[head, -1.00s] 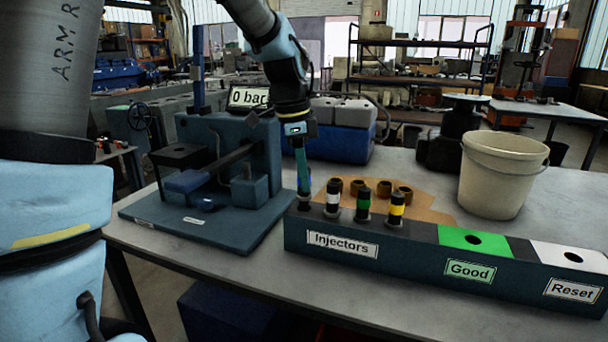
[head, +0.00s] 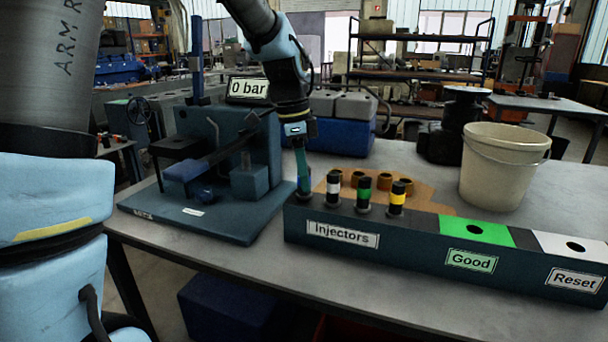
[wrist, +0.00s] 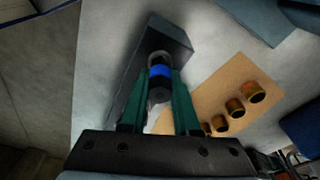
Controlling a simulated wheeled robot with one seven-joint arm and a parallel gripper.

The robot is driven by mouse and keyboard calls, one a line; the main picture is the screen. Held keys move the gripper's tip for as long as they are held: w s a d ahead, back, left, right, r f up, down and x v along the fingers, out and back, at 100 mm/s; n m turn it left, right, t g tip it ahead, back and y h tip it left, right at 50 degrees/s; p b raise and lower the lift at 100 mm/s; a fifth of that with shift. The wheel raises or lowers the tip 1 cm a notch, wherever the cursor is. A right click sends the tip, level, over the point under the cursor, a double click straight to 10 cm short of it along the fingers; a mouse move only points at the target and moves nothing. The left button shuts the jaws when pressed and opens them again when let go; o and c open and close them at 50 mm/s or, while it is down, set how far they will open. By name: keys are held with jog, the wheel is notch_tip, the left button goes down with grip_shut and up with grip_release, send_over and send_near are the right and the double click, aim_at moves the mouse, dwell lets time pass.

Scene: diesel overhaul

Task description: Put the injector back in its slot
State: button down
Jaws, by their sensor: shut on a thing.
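My gripper (head: 303,182) is shut on an injector with a blue band (wrist: 160,72), upright at the left end of the long dark rack (head: 400,238). The injector's lower end meets the rack's left-end slot area; I cannot tell how deep it sits. In the wrist view, my gripper (wrist: 160,80) has its green fingers on both sides of the injector, with the rack end beyond. Injectors with white (head: 333,189), green (head: 364,194) and yellow (head: 397,198) bands stand upright in the part labelled Injectors, to the right of my gripper.
A test stand (head: 230,160) with a lever and a "0 bar" display is close on the left. Several brass-coloured cups stand on a tan board (head: 428,207) behind the rack. Green Good (head: 446,228) and white Reset (head: 550,242) sections lie right. A bucket (head: 503,170) stands behind.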

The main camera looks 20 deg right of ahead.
dwell(0.3)
jog(key=shift+c, duration=0.8)
grip_release()
jog(key=shift+r+p, duration=3.2)
jog(key=shift+r, duration=0.4)
jog(key=shift+s+f, duration=0.1)
jog(key=shift+s, duration=0.05)
